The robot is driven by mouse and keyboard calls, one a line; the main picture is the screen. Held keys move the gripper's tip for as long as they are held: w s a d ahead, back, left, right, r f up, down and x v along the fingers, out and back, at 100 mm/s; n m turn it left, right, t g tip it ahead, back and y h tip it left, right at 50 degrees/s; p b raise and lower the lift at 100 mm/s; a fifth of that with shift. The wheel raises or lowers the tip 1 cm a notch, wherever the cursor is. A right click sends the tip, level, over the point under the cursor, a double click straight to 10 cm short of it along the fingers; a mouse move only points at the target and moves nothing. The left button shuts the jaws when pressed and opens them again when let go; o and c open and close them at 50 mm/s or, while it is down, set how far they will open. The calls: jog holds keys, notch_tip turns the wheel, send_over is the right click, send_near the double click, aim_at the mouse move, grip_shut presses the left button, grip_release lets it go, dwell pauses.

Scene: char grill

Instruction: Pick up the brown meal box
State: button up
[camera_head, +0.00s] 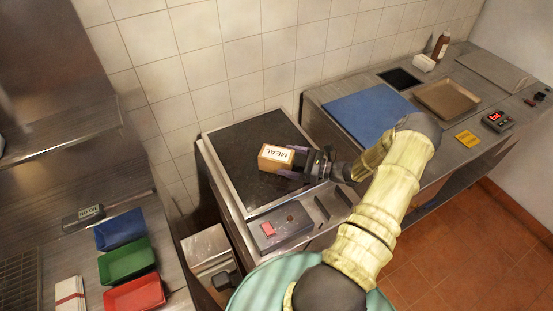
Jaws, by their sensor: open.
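The brown meal box (271,164) is a small box with a white label reading MEAL. It rests on the dark top of the square grill unit (207,158) in the middle of the view. My gripper (294,168) comes in from the right, with its fingers at the right end of the box. The jaws are open. The fingers overlap the box's right end in the picture, and I cannot tell whether they touch it. The far finger is partly hidden by the box and label.
A control box with a red button (268,230) sits at the grill's front. To the right are a blue board (358,112) and a brown tray (447,98). Blue, green (127,260) and red trays lie at lower left. A tiled wall (200,50) stands behind.

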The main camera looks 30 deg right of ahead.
aim_at(278, 156)
jog(key=x, duration=0.1)
jog(key=p+x, duration=0.2)
jog(key=shift+w+a+r, duration=0.15)
jog(key=shift+w+r, duration=0.1)
jog(key=shift+w, duration=0.15)
jog(key=shift+w+a+f, duration=0.1)
jog(key=shift+w+a, duration=0.1)
jog(key=c, duration=1.4)
jog(key=shift+o, duration=0.2)
notch_tip(278, 156, up, 10)
jog(key=b, duration=0.2)
jog(key=shift+b, duration=0.4)
